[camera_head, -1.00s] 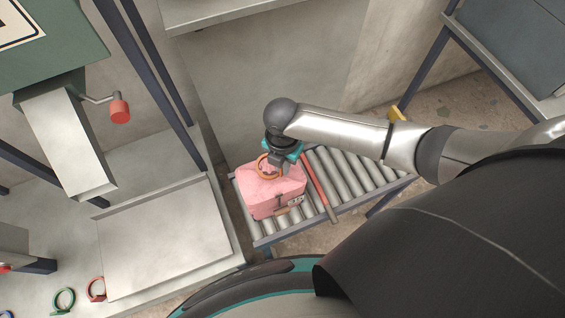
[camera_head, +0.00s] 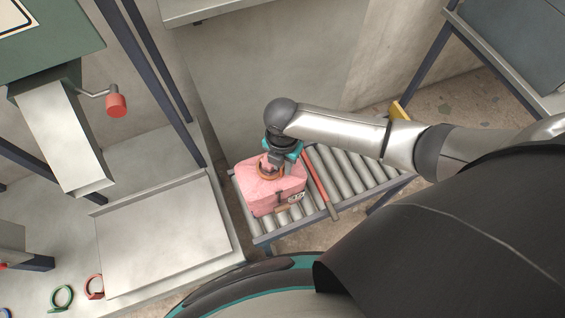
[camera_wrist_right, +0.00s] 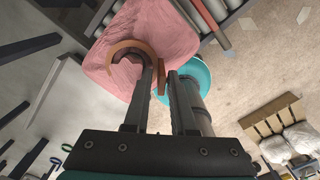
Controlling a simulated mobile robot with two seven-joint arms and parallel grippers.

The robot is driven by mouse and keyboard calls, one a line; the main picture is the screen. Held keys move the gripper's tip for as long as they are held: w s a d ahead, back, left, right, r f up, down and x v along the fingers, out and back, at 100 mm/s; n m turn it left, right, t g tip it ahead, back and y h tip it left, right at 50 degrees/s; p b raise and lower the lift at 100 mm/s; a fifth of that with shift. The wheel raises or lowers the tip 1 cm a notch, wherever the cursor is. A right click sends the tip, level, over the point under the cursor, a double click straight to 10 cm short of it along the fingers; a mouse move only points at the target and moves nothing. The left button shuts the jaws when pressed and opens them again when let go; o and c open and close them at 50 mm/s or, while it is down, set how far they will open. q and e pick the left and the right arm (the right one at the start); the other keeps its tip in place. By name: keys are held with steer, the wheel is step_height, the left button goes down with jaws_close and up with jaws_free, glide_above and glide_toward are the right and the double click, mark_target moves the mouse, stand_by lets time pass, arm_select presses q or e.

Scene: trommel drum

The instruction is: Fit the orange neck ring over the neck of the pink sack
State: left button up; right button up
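The pink sack (camera_head: 262,194) lies on the roller conveyor, with its neck pointing up. The orange neck ring (camera_head: 268,176) is around the base of the neck, low against the sack top. It also shows in the right wrist view (camera_wrist_right: 118,48), with pink neck inside it. My right gripper (camera_head: 277,165) is above the sack. Its fingers (camera_wrist_right: 163,80) have the ring's orange tab between them and appear shut on it. Whether the ring touches the sack all round is partly hidden by the fingers. My left gripper is not in view.
The roller conveyor (camera_head: 350,170) has a red bar (camera_head: 320,184) across it, right of the sack. A grey bench (camera_head: 165,235) stands at left, with a red ring (camera_head: 94,287) and a green ring (camera_head: 62,297). A red-knobbed crank (camera_head: 116,105) juts out above.

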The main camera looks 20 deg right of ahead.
steer(key=shift+o, duration=1.3)
step_height(320, 180, up, 15)
steer(key=p, duration=0.2)
steer(key=shift+r, duration=0.15)
